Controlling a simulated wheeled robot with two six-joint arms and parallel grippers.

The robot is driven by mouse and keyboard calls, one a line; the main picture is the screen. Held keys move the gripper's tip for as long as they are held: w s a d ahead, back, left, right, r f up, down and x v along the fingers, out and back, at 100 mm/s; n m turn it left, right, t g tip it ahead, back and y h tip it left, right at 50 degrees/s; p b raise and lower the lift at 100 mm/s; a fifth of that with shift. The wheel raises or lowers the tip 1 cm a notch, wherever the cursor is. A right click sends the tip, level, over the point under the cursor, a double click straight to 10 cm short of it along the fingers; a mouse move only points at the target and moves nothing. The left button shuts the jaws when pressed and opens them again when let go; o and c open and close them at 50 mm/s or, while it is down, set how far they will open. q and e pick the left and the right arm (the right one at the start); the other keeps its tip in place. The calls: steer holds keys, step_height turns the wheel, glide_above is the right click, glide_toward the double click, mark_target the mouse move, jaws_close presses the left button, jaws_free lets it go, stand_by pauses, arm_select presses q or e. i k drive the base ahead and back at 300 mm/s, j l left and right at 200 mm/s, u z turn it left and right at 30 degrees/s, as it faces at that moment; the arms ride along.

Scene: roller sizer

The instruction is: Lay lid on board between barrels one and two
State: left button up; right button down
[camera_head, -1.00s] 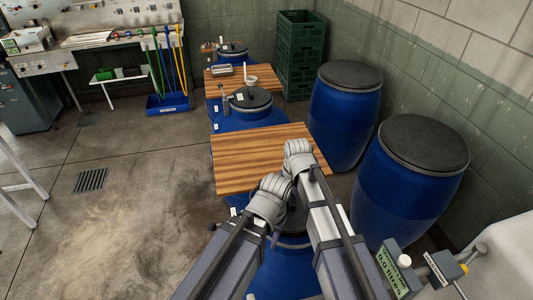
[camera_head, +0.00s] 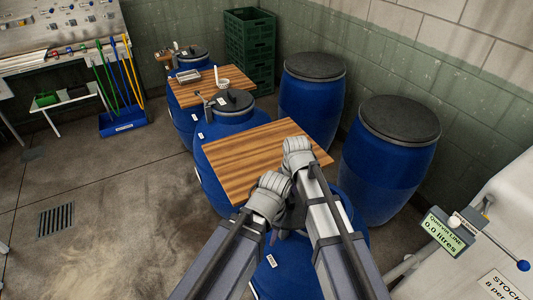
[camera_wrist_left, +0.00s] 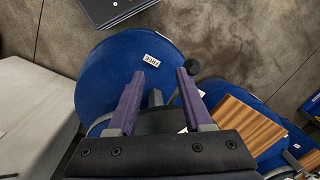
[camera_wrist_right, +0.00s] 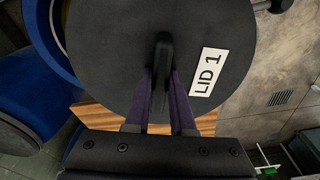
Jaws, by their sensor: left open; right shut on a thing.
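My right gripper (camera_wrist_right: 162,72) is shut on the upright black handle of a round black lid (camera_wrist_right: 110,50) labelled LID 1. In the right wrist view a wooden board (camera_wrist_right: 100,115) shows behind the lid; I cannot tell if they touch. In the head view this board (camera_head: 245,155) runs from the nearest blue barrel (camera_head: 275,265) to the second blue barrel (camera_head: 220,165), and the lid is mostly hidden behind my arms. My left gripper (camera_wrist_left: 160,72) is open and empty over a blue barrel (camera_wrist_left: 105,75) with a white label. The nearest barrel's top is largely hidden.
A black lid (camera_head: 232,101) tops the second barrel. A farther board (camera_head: 190,92) carries a metal tray and a white cup. Two black-lidded barrels (camera_head: 312,100) stand along the right wall. Green crates (camera_head: 250,50) stand behind.

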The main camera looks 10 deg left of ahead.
mark_target(248, 159)
steer(key=j+z, duration=0.4)
steer(key=j, duration=0.45)
steer(key=i+j+z, duration=0.3)
steer(key=j, duration=0.3)
steer(key=i+j+z, duration=0.15)
steer(key=j+z, duration=0.15)
steer(key=j, duration=0.3)
steer(key=i+j+z, duration=0.1)
steer(key=j+z, duration=0.25)
steer(key=j, duration=0.3)
steer(key=j+z, duration=0.3)
steer(key=j, duration=0.35)
steer(key=j+z, duration=0.3)
steer(key=j, duration=0.4)
steer(key=k+j+z, duration=0.1)
steer(key=j+z, duration=0.2)
steer(key=j, duration=0.4)
steer(key=k+j+z, duration=0.15)
steer(key=j+z, duration=0.2)
steer(key=j, duration=0.3)
